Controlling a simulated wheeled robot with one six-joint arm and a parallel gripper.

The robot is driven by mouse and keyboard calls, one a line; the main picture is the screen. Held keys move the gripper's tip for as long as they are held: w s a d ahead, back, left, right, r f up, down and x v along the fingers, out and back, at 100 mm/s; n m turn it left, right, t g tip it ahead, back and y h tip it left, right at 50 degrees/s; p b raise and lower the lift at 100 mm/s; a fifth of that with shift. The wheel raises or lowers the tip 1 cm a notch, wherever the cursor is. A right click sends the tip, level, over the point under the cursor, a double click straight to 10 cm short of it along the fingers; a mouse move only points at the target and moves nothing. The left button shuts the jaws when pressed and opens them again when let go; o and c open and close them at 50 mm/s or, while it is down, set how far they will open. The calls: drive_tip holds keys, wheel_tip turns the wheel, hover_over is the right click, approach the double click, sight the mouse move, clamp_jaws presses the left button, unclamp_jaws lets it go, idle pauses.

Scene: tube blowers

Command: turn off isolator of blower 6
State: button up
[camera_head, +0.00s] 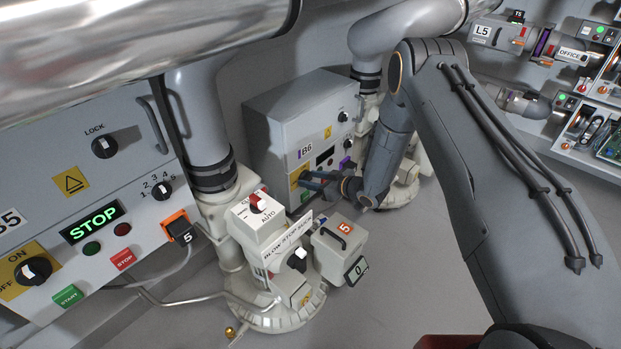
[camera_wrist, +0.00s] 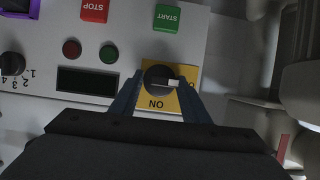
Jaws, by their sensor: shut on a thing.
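The blower 6 cabinet, marked B6 (camera_head: 306,151), stands in the middle of the head view. Its isolator is a black rotary knob (camera_wrist: 157,79) on a yellow plate (camera_wrist: 152,101), seen upside down in the wrist view. ON is printed below the knob there, and a partly hidden label starting with O is at its right. The knob's white mark points right, toward that partly hidden label. My gripper (camera_wrist: 160,88) is shut on the knob, one blue finger on each side. It also shows at the panel in the head view (camera_head: 312,181).
The B6 display (camera_wrist: 88,79) is dark, beside red and green lamps and STOP and START (camera_wrist: 167,18) buttons. The B5 cabinet (camera_head: 90,170) at left shows a lit STOP. A pipe valve (camera_head: 270,235) stands between the cabinets.

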drive_tip(key=shift+d+f, duration=0.1)
drive_tip(key=shift+d, duration=0.05)
drive_tip(key=o, duration=1)
drive_tip(key=shift+d, duration=0.1)
drive_tip(key=shift+a, duration=0.2)
drive_tip(key=shift+p+v, duration=0.85)
drive_tip(key=shift+v, duration=3.1)
